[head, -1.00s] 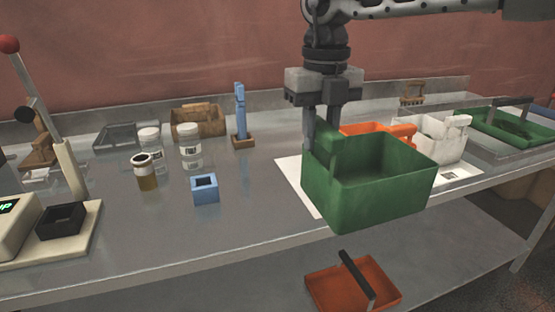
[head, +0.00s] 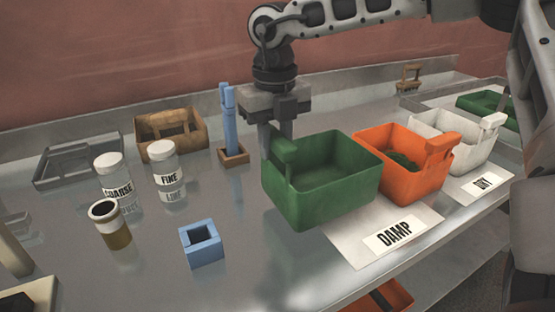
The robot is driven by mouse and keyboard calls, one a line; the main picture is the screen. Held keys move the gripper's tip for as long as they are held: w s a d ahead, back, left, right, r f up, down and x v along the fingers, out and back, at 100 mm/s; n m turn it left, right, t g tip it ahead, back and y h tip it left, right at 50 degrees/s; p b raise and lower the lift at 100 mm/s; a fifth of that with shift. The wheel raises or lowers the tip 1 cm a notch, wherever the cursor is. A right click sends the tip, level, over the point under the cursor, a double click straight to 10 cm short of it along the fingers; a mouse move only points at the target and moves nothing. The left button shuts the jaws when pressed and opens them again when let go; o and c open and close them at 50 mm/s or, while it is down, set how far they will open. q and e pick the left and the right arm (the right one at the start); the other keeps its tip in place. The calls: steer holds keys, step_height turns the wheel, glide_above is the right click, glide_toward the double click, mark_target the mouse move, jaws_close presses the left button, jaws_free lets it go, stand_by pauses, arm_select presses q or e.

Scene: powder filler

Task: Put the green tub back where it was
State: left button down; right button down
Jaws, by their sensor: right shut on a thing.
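The green tub (head: 325,187) is an open, empty-looking box with an upright handle (head: 284,151) on its left side. My right gripper (head: 277,135) points down from above and is shut on that handle. The tub is left of the orange tub and close to it, partly over the left edge of the white DAMP sheet. I cannot tell whether its base touches the bench. My left gripper is not in view.
The orange tub (head: 408,183) holds something green. The white tub (head: 458,149) is behind a DRY card (head: 480,186). A DAMP card (head: 393,236) lies in front. A blue block (head: 201,246), jars (head: 168,171) and a blue tool in a stand (head: 230,120) are left. Bench between is clear.

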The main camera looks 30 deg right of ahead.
mark_target(275, 166)
steer(key=shift+f, duration=1.95)
steer(key=c, duration=1.2)
jaws_free()
steer(key=shift+o, duration=0.2)
step_height(275, 166, up, 12)
steer(key=shift+r, duration=0.15)
